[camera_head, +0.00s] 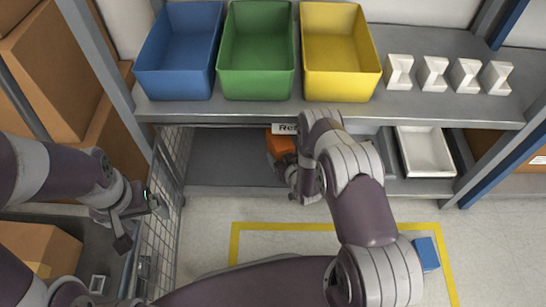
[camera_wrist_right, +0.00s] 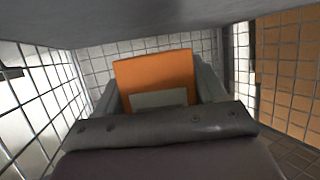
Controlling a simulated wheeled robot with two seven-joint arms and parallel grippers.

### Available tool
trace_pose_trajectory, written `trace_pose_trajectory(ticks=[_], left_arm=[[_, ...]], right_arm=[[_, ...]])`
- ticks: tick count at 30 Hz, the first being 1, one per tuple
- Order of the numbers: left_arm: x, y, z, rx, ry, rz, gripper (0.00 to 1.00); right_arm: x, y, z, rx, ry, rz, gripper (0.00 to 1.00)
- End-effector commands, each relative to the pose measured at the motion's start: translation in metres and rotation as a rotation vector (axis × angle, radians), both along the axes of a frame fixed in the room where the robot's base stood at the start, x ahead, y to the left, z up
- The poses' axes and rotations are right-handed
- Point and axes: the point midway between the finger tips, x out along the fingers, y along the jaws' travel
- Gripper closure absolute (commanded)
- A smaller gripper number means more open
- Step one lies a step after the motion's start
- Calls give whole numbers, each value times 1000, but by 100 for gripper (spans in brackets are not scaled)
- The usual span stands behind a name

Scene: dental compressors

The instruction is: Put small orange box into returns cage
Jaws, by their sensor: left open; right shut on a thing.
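The small orange box (camera_head: 281,143) is beneath the front edge of the upper shelf, partly hidden by my right gripper and a label starting "Re". My right gripper (camera_head: 284,170) is shut on it. In the right wrist view, the orange box (camera_wrist_right: 155,78) stands between the fingers, with a grey patch on its near face. Wire mesh (camera_wrist_right: 215,50) surrounds it there, apparently the returns cage. In the head view, a mesh side panel (camera_head: 160,225) stands left of the box. My left gripper (camera_head: 137,215) is open and empty beside this panel.
Blue (camera_head: 180,50), green (camera_head: 257,50) and yellow (camera_head: 340,55) bins stand on the upper shelf (camera_head: 220,108), with several white parts to their right. A white tray (camera_head: 425,150) sits below. A blue box (camera_head: 426,253) lies on the floor. Cardboard boxes (camera_head: 45,65) stand left.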

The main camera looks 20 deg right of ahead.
Motion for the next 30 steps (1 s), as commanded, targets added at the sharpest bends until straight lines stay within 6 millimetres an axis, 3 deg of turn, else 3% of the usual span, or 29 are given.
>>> trace_pose_trajectory(ticks=[8,18,19,21,30], left_arm=[[0,0,-32,0,-1,0,0],[1,0,-32,0,-1,0,0],[0,0,-31,0,-1,0,0],[0,0,-30,0,-1,0,0],[0,0,-28,0,-1,0,0]], right_arm=[[1,0,-46,0,-2,0,71],[1,0,-47,0,-2,0,71],[1,0,-47,0,-2,0,27],[1,0,-46,0,-2,0,4],[1,0,-43,0,-2,0,4]])
